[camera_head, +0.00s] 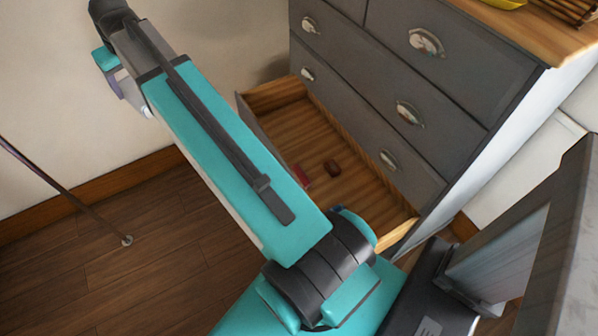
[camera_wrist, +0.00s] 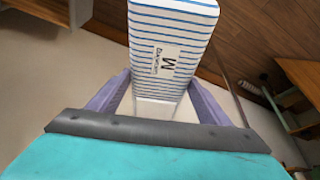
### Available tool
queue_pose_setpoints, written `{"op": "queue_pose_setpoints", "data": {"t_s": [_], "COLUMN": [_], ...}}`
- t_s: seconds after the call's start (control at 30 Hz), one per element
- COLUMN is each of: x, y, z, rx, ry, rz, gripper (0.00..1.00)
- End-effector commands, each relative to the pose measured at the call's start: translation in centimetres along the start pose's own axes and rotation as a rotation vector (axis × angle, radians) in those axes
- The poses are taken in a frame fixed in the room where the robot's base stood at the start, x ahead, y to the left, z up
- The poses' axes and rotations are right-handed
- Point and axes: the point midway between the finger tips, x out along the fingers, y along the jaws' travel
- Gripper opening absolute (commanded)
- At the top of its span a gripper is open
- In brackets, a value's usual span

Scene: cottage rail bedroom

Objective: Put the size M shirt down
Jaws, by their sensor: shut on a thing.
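The size M shirt (camera_wrist: 178,30) is a white and blue striped folded block with a label reading "M" in the wrist view. My gripper (camera_wrist: 160,92) is shut on it, with one purple finger on each side of its near end. The shirt extends away from the fingers, past the top edge of the wrist view. What is under it cannot be told.
A grey dresser (camera_head: 452,82) stands at the right with its bottom drawer (camera_head: 350,190) pulled open. A thin pole (camera_head: 62,188) stands at the left. The wooden floor (camera_head: 150,240) at the left is mostly clear.

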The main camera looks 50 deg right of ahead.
Motion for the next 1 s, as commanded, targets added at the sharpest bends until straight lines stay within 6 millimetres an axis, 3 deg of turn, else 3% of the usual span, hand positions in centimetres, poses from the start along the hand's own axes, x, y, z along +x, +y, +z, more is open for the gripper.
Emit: {"op": "queue_pose_setpoints", "data": {"t_s": [0.03,0.1,0.57,1.0], "x": [1.7,3.0,11.1,18.6], "y": [1.2,2.7,12.5,22.5], "z": [0.3,0.5,2.8,6.3], "rx": [0.01,0.019,0.084,0.149], "ry": [0.0,0.0,-0.002,-0.002], "rz": [0.004,0.008,0.034,0.06], "gripper": [0.44,0.44,0.44,0.44]}}
